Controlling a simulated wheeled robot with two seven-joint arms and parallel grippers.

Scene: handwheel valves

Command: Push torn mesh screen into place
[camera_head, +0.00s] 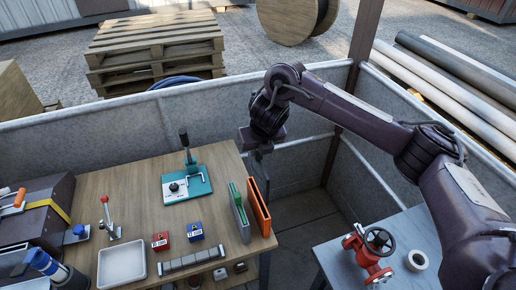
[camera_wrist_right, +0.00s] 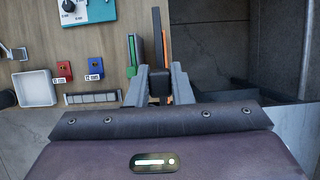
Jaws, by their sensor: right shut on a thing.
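My right gripper (camera_head: 262,165) hangs above the right edge of the wooden table, just behind the upright orange panel (camera_head: 259,207). In the right wrist view its fingers (camera_wrist_right: 159,86) are shut on a small dark block (camera_wrist_right: 159,84). The orange panel (camera_wrist_right: 166,45) and the green panel (camera_wrist_right: 131,58) stand beyond the fingers there. In the head view the green panel (camera_head: 239,212) stands upright beside the orange one. I cannot make out a torn mesh screen in either view. My left gripper is not in view.
A red handwheel valve (camera_head: 369,252) and a tape roll (camera_head: 418,260) sit on the grey table. A gap separates both tables.

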